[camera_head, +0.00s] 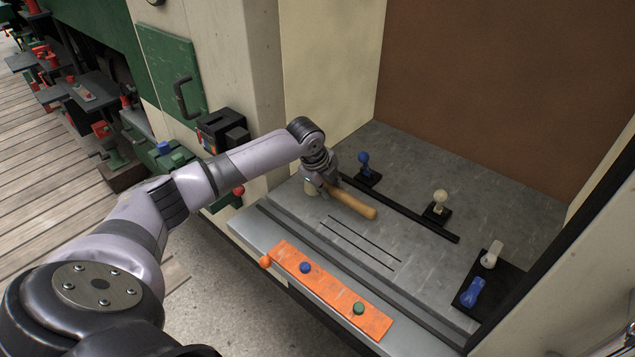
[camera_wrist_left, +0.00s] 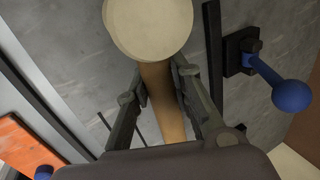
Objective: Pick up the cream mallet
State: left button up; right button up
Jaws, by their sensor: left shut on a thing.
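The cream mallet has a pale round head (camera_head: 310,187) and a tan wooden handle (camera_head: 354,204). It lies low over the grey work surface (camera_head: 440,190), and I cannot tell whether it touches it. In the left wrist view the mallet's head (camera_wrist_left: 148,25) is large at the top, with the handle (camera_wrist_left: 160,95) running down between the fingers. My left gripper (camera_head: 322,186) is shut on the handle close to the head; the fingers (camera_wrist_left: 157,80) are on both sides of it. My right gripper is not in view.
A blue-knobbed lever (camera_head: 364,163) and a cream-knobbed lever (camera_head: 438,204) stand behind the mallet, near a black strip. An orange panel (camera_head: 335,290) with blue and green buttons lies in front. Another blue handle (camera_head: 473,292) is at the right. A wall closes the back.

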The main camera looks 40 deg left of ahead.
pick_arm(q)
grip_shut()
jog(key=shift+r, duration=0.1)
notch_tip(320, 180, up, 20)
jog(key=b, duration=0.1)
jog(key=shift+b, duration=0.35)
dwell(0.4)
jog(key=shift+o, duration=0.4)
grip_release()
grip_shut()
